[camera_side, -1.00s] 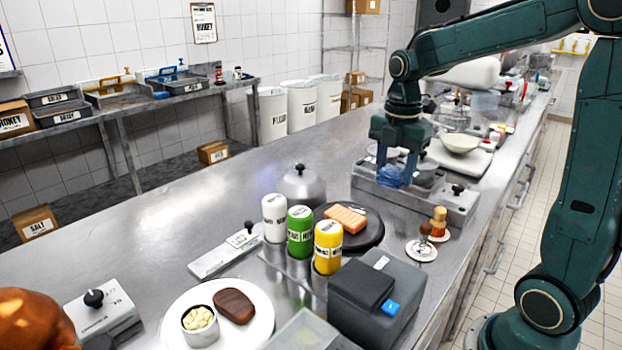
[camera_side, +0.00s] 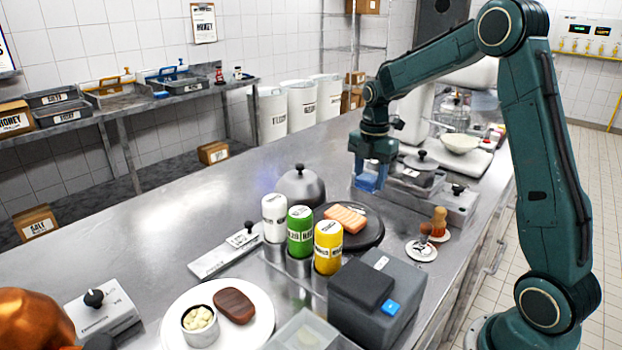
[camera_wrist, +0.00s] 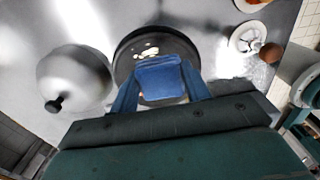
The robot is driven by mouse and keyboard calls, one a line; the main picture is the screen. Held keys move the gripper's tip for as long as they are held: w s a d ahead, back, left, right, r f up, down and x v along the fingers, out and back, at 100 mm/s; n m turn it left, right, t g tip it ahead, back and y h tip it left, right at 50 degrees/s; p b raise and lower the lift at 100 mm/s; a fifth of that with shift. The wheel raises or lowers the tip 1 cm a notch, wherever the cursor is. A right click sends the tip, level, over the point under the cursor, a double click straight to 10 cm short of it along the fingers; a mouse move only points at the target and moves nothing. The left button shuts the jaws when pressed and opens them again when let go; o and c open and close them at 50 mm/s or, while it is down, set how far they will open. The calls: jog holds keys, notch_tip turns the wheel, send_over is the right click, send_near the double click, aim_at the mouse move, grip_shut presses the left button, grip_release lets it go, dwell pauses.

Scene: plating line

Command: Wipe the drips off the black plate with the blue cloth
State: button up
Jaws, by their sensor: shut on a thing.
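My gripper (camera_side: 369,176) is shut on the folded blue cloth (camera_wrist: 160,76) and holds it above the counter, behind the black plate (camera_side: 367,239) in the side view. The blue fingers stand on both sides of the cloth in the wrist view. The black plate (camera_wrist: 128,48) shows beyond the cloth there, with pale drips (camera_wrist: 147,50) on its dark surface. The cloth covers the near part of the plate from this view. An orange salmon piece (camera_side: 345,218) lies on the plate in the side view; it is mostly hidden in the wrist view.
A metal dome (camera_side: 301,186) stands left of the plate. White, green and yellow (camera_side: 328,247) containers stand in front of it. A metal tray unit (camera_side: 455,204) lies behind.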

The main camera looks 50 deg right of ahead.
aim_at(364, 213)
jog(key=shift+f, duration=3.35)
jog(key=shift+w+f, duration=0.45)
jog(key=shift+f, duration=0.3)
jog(key=shift+w+d, duration=0.1)
jog(key=shift+w, duration=2.55)
jog(key=shift+s, duration=2.8)
jog(key=r, duration=0.2)
jog(key=shift+s+r, duration=0.3)
jog(key=shift+r, duration=2.85)
jog(key=shift+s+a+r, duration=0.1)
jog(key=shift+a, duration=0.1)
